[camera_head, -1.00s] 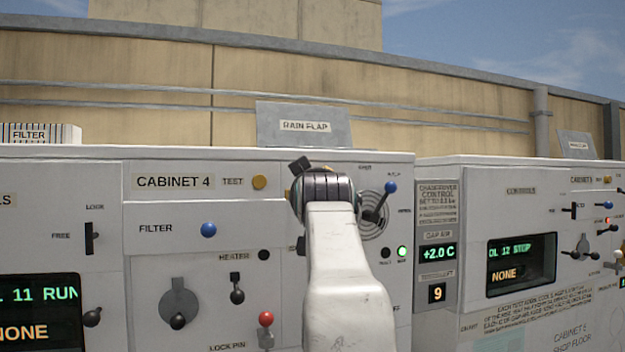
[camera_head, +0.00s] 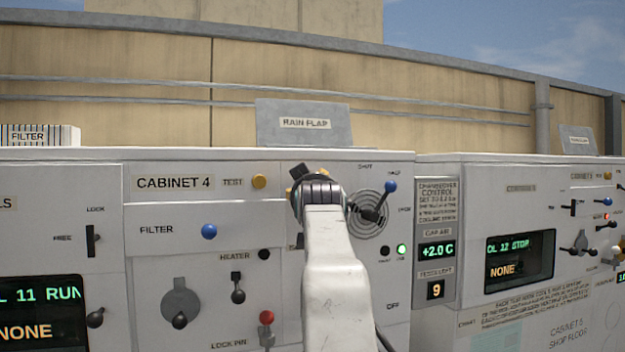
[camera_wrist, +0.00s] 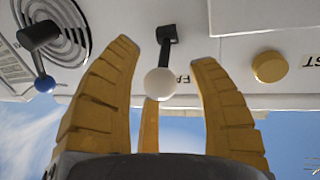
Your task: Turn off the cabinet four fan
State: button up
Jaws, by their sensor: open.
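Cabinet 4 (camera_head: 160,215) stands in front of me in the head view, with its name plate at the upper left. In the wrist view, which looks upside down, a black lever with a white ball knob (camera_wrist: 160,83) sticks out from the panel. A partly hidden label starting "FA" lies beside it. My gripper (camera_wrist: 165,55) is open, with its yellow fingers on either side of the lever and a visible gap to each. I cannot tell whether anything touches the knob. In the head view my arm hides this lever and most of the gripper.
A blue-knobbed lever (camera_head: 390,187) stands close right of my arm, before a round grille (camera_head: 369,215). A yellow test button (camera_head: 259,181), blue filter knob (camera_head: 209,231) and red-knobbed lock pin (camera_head: 266,318) are to the left. A green lamp (camera_head: 402,250) is lit.

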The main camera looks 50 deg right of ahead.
grip_shut()
jog(key=f+b, duration=0.1)
jog(key=b, duration=0.2)
jog(key=shift+s+f+h, duration=0.1)
jog(key=shift+h, duration=0.2)
jog(key=b, duration=0.1)
jog(key=t+h+b, duration=0.1)
jog(key=b, duration=0.1)
jog(key=shift+s+f+m, duration=0.1)
jog(key=shift+f+m, duration=0.2)
jog(key=shift+a+t+b, duration=0.1)
jog(key=shift+t+b, duration=0.2)
jog(key=shift+b, duration=0.5)
jog(key=shift+h, duration=0.3)
jog(key=shift+r, duration=0.25)
